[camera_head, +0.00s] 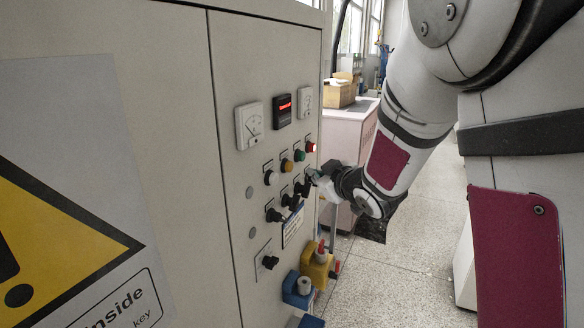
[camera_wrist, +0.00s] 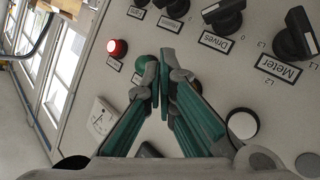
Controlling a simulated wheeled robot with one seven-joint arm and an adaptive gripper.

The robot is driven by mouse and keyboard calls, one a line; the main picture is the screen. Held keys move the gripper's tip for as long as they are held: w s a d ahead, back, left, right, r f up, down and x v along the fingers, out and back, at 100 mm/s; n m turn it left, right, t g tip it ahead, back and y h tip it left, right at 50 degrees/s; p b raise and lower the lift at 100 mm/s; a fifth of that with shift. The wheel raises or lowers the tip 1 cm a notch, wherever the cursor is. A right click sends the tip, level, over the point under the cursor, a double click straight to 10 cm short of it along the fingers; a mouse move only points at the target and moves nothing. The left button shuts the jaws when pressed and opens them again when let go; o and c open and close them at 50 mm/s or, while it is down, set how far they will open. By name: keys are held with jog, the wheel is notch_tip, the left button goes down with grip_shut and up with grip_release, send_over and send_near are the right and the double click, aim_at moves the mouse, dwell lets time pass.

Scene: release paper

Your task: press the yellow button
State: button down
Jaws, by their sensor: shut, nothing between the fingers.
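The yellow button (camera_head: 287,165) is in the button row on the grey cabinet's front, between a white button (camera_head: 270,177) and a green button (camera_head: 299,155) in the head view. In the head view my gripper (camera_head: 314,176) is right of and slightly below the yellow button. Whether it touches the panel cannot be told.
A red button (camera_head: 311,147) ends the row. Black rotary switches (camera_head: 273,215) sit below it, close to my gripper. Meters (camera_head: 250,125) are above. A yellow and a blue socket (camera_head: 297,291) stick out lower down. Open floor (camera_head: 400,275) lies to the right.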

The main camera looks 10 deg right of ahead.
jog(key=shift+s+d, duration=0.7)
jog(key=shift+d, duration=0.2)
jog(key=s+d+r+m+g+h, duration=0.2)
jog(key=s+r+m, duration=0.1)
jog(key=s, duration=0.4)
jog(key=s+d+r+m+g+h, duration=0.2)
jog(key=s+m, duration=0.1)
jog(key=s, duration=0.4)
jog(key=s+a+g, duration=0.2)
jog(key=s, duration=0.9)
jog(key=s+a+f+m+g+y, duration=0.1)
jog(key=s+a+g, duration=0.1)
jog(key=s, duration=0.9)
jog(key=shift+a+m+g, duration=0.3)
jog(key=shift+a+g, duration=0.1)
jog(key=shift+a, duration=0.35)
